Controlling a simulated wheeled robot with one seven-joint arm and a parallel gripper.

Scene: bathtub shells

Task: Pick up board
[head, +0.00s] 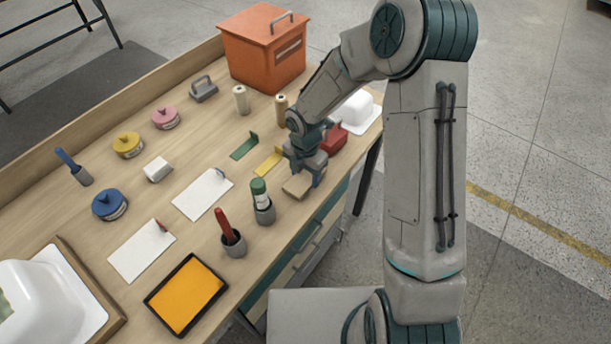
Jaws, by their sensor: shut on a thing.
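A small tan-brown board (295,187) is at the right front edge of the workbench. My gripper (308,177) points down at it and is shut on it, at its right end. The arm hides part of the area behind the board. I cannot tell whether the board still touches the bench top.
An orange box (262,55) stands at the back.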

